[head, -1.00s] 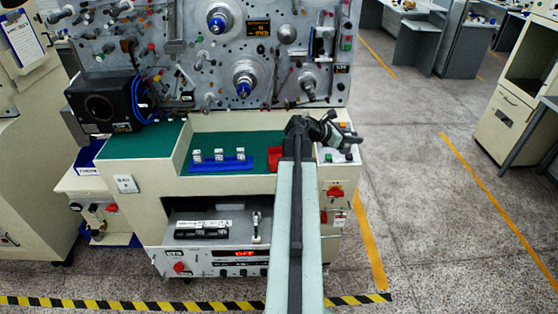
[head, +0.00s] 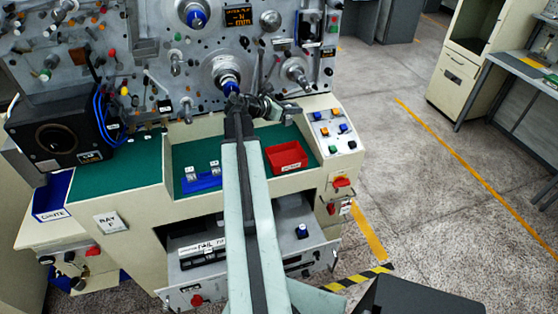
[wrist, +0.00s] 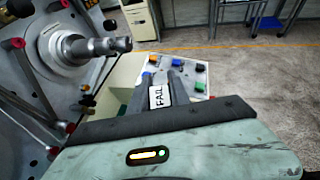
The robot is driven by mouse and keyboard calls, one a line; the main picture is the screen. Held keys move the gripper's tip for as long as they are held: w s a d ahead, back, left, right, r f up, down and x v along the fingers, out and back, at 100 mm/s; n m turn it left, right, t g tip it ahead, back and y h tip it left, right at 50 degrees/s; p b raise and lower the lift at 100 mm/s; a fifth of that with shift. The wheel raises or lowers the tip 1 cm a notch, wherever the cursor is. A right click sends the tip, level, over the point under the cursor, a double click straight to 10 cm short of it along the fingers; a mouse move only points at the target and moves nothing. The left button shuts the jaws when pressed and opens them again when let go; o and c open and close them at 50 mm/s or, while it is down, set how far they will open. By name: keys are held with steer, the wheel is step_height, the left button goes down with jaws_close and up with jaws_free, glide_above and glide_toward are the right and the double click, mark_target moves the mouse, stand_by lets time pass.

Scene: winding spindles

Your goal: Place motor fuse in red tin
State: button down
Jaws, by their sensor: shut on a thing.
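The red tin (head: 286,157) sits on the green worktop, right of my arm in the head view; its visible inside looks empty. My gripper (head: 285,108) is above and behind the tin, turned towards the right. In the wrist view my gripper (wrist: 165,76) is shut on a small piece with a white label (wrist: 157,97), seemingly the motor fuse; the lettering resembles "FAIL". A blue rack (head: 203,184) stands left of the tin. Two white-labelled fuses (head: 215,168) show in it, and my arm hides its right end. The tin is not visible in the wrist view.
The machine face (head: 150,60) with spindles and knobs rises close behind my gripper. A spindle (wrist: 95,48) shows left in the wrist view. A button panel (head: 333,132) is right of the tin. A black box (head: 60,135) stands at the left.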

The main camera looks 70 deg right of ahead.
step_height(320, 180, down, 9)
steer(key=n+t+b, duration=0.1)
steer(key=t+b, duration=0.1)
steer(key=b, duration=1.8)
glide_toward(299, 145)
steer(key=shift+h, duration=0.3)
steer(key=x, duration=0.4)
steer(key=shift+s+f, duration=0.2)
steer(key=shift+f, duration=0.2)
steer(key=shift+r+p, duration=0.25)
steer(key=shift+p, duration=0.25)
steer(key=shift+f, duration=0.2)
steer(key=c, duration=1.2)
jaws_free()
steer(key=shift+r, duration=0.1)
